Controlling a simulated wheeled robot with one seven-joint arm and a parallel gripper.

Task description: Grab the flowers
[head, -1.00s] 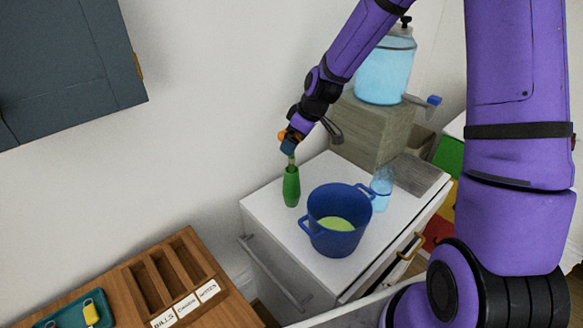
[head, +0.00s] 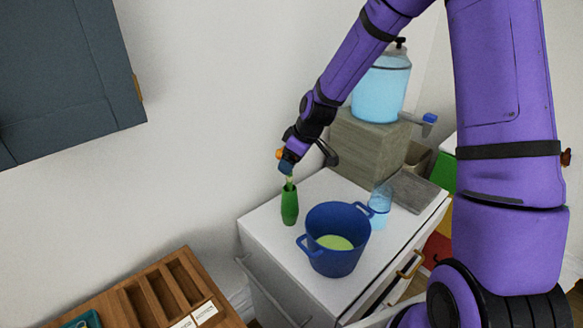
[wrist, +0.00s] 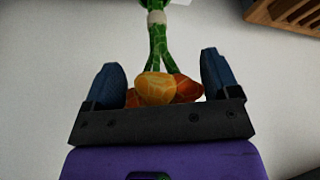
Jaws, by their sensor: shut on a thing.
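The flowers have orange and yellow heads (wrist: 155,88) and green stems (wrist: 158,45) with a pale band, seen in the wrist view. In the head view their orange heads (head: 279,153) show beside my gripper (head: 287,168). My gripper (wrist: 160,80) is shut on the flowers, with a blue finger on either side of the heads. A slim green vase (head: 289,207) stands upright on the white cabinet, directly below my gripper. Pale stems run down from the fingers to the vase mouth. Their lower ends are hidden, and I cannot tell how deep they reach.
A blue two-handled bucket (head: 335,262) with something light green inside stands right of the vase. A clear blue bottle (head: 380,207) is beside it. A water dispenser (head: 382,92) sits on a grey-brown block (head: 366,143) behind. A wooden organizer (head: 160,298) is lower left.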

